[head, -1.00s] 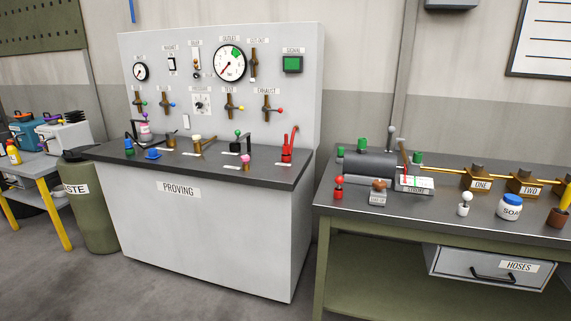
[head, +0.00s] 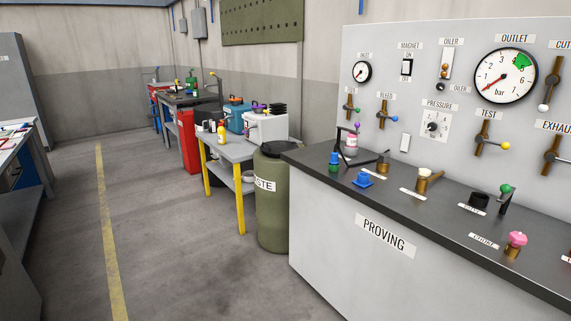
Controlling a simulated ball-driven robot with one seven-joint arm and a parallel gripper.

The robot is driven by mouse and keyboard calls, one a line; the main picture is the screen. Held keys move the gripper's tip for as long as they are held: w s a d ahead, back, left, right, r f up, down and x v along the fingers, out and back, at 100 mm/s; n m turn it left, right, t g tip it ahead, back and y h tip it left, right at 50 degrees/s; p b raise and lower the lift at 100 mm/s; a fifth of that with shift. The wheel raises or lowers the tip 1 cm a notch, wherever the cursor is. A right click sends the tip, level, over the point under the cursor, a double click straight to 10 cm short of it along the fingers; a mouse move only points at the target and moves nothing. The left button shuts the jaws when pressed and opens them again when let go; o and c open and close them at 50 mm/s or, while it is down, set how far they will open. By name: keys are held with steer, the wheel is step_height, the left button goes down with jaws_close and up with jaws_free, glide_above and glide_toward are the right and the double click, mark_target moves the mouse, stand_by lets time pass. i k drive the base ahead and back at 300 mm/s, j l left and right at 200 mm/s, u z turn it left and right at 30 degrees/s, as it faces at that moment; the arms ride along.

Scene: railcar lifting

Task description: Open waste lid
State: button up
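The waste bin (head: 272,215) is an olive green drum on the floor, left of the proving bench, with a white label of which "STE" shows. Its dark lid (head: 279,150) sits on top and looks closed. The bench corner hides part of the bin's right side. My gripper is not in view.
The proving bench (head: 350,262) fills the right, with gauges, valves and small fittings. A grey table (head: 228,148) with yellow legs stands just behind and left of the bin. A red cabinet (head: 188,140) is beyond. Open floor (head: 170,250) with a yellow line lies to the left.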

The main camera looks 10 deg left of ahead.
mark_target(276, 148)
steer(key=i+j+u, duration=0.15)
steer(key=i+u, duration=0.25)
steer(key=i, duration=0.35)
steer(key=i+u, duration=0.35)
steer(key=i, duration=0.35)
steer(key=i+l, duration=0.1)
steer(key=i, duration=0.9)
steer(key=i+l+u, duration=0.1)
steer(key=i, duration=0.95)
